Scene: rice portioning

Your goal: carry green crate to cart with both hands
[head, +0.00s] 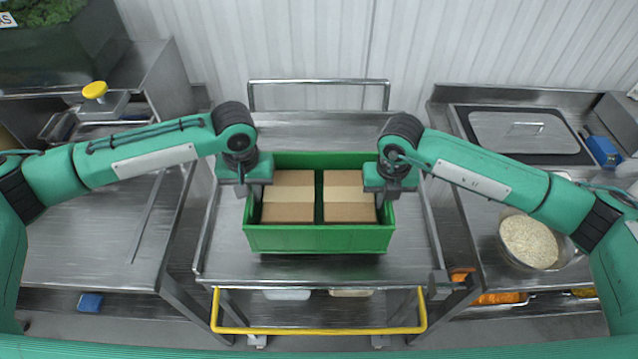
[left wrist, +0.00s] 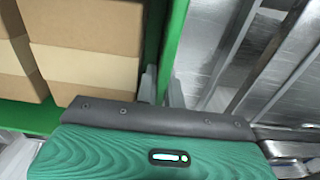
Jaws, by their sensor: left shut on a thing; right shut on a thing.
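The green crate (head: 318,240) is in the middle of the head view, over the top of the metal cart (head: 225,262). It holds two cardboard boxes with pale tape, a left box (head: 290,212) and a right box (head: 348,212). My left gripper (head: 256,190) is shut on the crate's left wall. In the left wrist view the crate's green wall (left wrist: 172,40) runs between its fingers. My right gripper (head: 384,195) is shut on the crate's right wall. I cannot tell whether the crate's bottom touches the cart top.
The cart has a yellow front handle (head: 318,330) and a metal rear rail (head: 318,82). A metal table (head: 90,240) stands at the left.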

